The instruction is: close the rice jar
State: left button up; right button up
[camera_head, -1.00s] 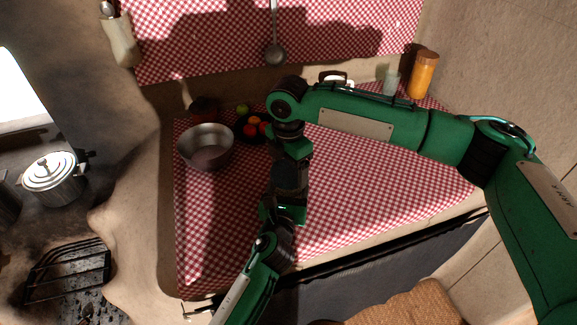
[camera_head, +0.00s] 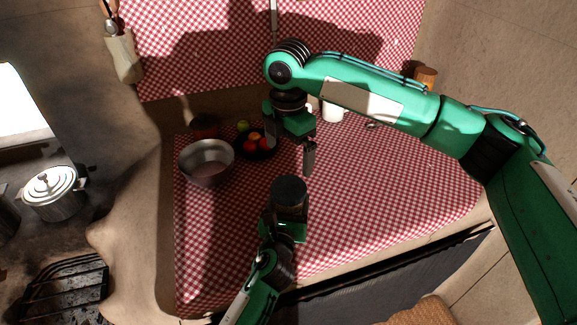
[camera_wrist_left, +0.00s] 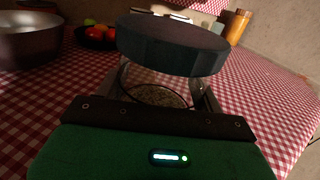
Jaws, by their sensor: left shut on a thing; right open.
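The rice jar (camera_wrist_left: 155,90) is clear glass with pale grains inside, in the left wrist view. My left gripper (camera_head: 284,226) is shut around its body. A dark round lid (camera_wrist_left: 172,45) sits over the jar's mouth, and its top also shows in the head view (camera_head: 289,189). I cannot tell whether it is fully seated. My right gripper (camera_head: 290,156) is open and empty, apart from the lid and above it in the head view. Most of the jar is hidden in the head view.
A metal pot (camera_head: 206,160) and a dark plate of fruit (camera_head: 254,152) stand at the back left of the checked cloth (camera_head: 390,195). A white mug (camera_head: 333,112) and an orange jar (camera_head: 425,78) are at the back. The cloth's right side is clear.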

pick_arm(q)
jog(key=shift+f, duration=0.1)
pick_arm(e)
jog(key=shift+r, duration=0.8)
pick_arm(q)
jog(key=o, duration=1.9)
jog(key=shift+o, duration=0.2)
jog(key=shift+s, duration=0.1)
jog(key=s, duration=0.4)
jog(key=s+a, duration=0.1)
jog(key=s, duration=0.4)
jog(key=s+a+b, duration=0.1)
jog(key=s, duration=0.3)
jog(key=shift+s+a, duration=0.2)
pick_arm(e)
jog(key=shift+f, duration=0.65)
